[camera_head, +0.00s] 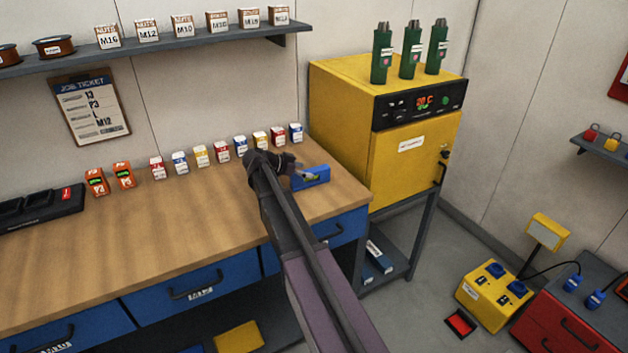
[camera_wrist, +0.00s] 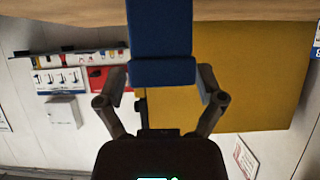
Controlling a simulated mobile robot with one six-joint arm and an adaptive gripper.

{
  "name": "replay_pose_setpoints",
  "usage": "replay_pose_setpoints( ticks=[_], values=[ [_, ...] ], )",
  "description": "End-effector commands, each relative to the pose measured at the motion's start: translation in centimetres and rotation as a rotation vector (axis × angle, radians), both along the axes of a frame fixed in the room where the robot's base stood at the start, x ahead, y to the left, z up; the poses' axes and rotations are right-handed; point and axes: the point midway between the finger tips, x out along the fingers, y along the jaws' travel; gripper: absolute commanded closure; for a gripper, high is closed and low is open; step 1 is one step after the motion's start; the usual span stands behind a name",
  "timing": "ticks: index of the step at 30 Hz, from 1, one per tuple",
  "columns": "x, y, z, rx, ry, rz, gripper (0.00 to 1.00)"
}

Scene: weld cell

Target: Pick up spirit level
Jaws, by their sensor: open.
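The spirit level is a blue block (camera_head: 313,178) with a small yellow-green vial patch, resting on the wooden workbench near its right end. My gripper (camera_head: 294,167) is at its left end in the head view, and my wrist hides part of that area. In the wrist view the blue level (camera_wrist: 162,38) reaches down from the top edge between the two fingers of my gripper (camera_wrist: 163,80).
The wooden workbench (camera_head: 130,230) has a row of small boxes (camera_head: 201,155) behind my gripper. A yellow oven (camera_head: 410,150) stands close to the right of the bench end, with green canisters (camera_head: 411,50) on top. The front of the bench top is clear.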

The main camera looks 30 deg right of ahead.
Motion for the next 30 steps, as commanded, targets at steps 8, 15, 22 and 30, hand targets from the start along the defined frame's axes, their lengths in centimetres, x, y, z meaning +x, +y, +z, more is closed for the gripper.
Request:
replay_pose_setpoints(
  ticks=[8, 15, 22, 30],
  values=[
    [0.0, -2.1, -1.3, 0.000, 0.001, 0.000, 0.12],
    [0.0, -2.2, -1.2, 0.000, 0.000, 0.001, 0.12],
    [0.0, -2.2, -1.2, 0.000, 0.000, 0.001, 0.12],
    [0.0, -2.2, -1.2, 0.000, 0.000, 0.001, 0.63]
  ],
)
